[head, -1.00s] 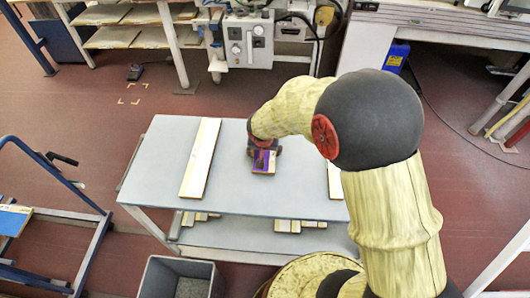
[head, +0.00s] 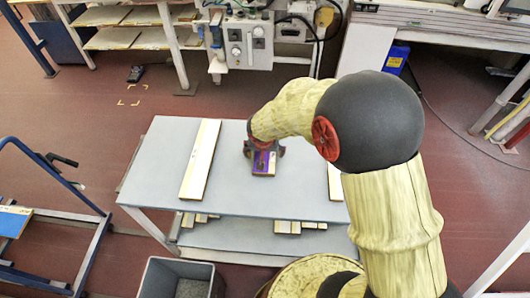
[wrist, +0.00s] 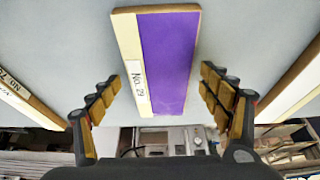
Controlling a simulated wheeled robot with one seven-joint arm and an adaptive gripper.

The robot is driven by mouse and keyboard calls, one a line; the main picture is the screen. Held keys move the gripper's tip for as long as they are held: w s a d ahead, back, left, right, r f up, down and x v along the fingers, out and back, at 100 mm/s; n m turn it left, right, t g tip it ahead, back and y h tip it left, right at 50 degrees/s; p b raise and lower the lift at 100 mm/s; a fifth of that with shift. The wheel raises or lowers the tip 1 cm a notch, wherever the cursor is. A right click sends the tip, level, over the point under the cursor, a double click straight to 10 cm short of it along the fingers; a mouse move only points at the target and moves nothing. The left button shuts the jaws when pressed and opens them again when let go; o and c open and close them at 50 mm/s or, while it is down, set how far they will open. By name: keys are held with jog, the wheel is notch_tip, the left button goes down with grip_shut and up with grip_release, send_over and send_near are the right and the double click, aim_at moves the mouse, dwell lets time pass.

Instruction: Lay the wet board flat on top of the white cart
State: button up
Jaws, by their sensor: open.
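The wet board (wrist: 165,60), with a purple face and a pale strip labelled "No. 29", lies on the top of the white cart (head: 230,198). It looks flat there. In the head view the board (head: 262,163) shows just in front of my gripper (head: 264,152), partly hidden by it. In the wrist view my gripper (wrist: 163,95) is open, with one finger on each side of the board and a gap to both edges. The board's near end is close to the cart's edge in that view.
One pale board (head: 200,160) lies left of the wet board on the cart top, and another (head: 334,182) lies to the right. Several wood pieces (head: 290,226) rest on the lower shelf. A grey bin (head: 180,280) stands in front.

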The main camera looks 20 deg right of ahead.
jog(key=s+r+n+p, duration=0.1)
jog(key=s+r, duration=0.5)
jog(key=r, duration=0.6)
jog(key=s+r+n+p, duration=0.1)
jog(key=s+r+p, duration=0.1)
jog(key=s+r, duration=0.7)
jog(key=s+r+n+t+y, duration=0.1)
jog(key=s+r+n, duration=0.1)
jog(key=s+r, duration=0.6)
jog(key=s, duration=0.3)
jog(key=shift+s+r+n+t+y, duration=0.25)
jog(key=shift+n+t+y, duration=0.05)
jog(key=shift+c, duration=0.7)
